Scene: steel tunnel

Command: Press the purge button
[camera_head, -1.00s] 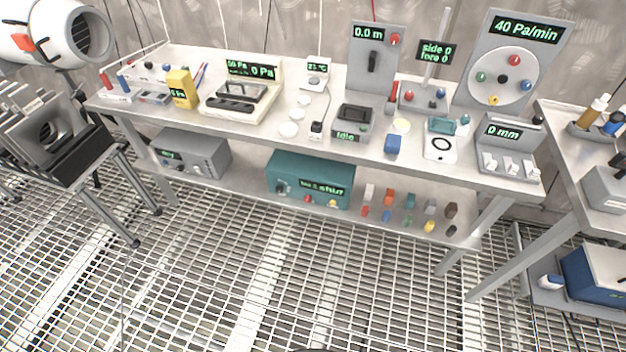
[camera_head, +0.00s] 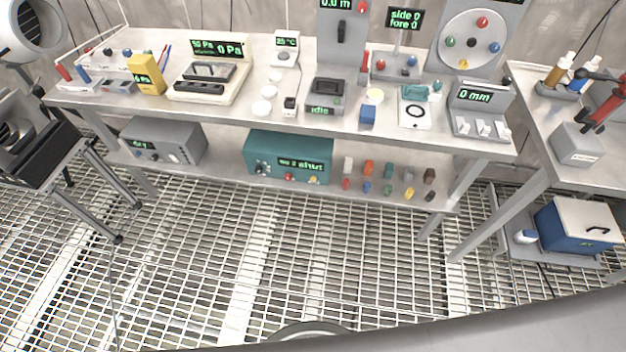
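No label reading "purge" is legible, so I cannot tell which button is the purge button. A teal box (camera_head: 287,158) on the lower shelf has a green display ending in "shut", a dark knob, and small red and yellow buttons below the display. A round white dial panel (camera_head: 474,38) at the back right carries red, green, blue, yellow and black buttons. A small grey box (camera_head: 397,68) on the bench top has a red and a blue button. Neither of my grippers is in view.
The long steel bench (camera_head: 330,128) spans the view, crowded with instruments. A grey box (camera_head: 163,142) and several small coloured blocks share its lower shelf. A second table (camera_head: 535,105) stands right, with a blue box (camera_head: 575,228) beneath. The grated floor (camera_head: 220,260) in front is clear.

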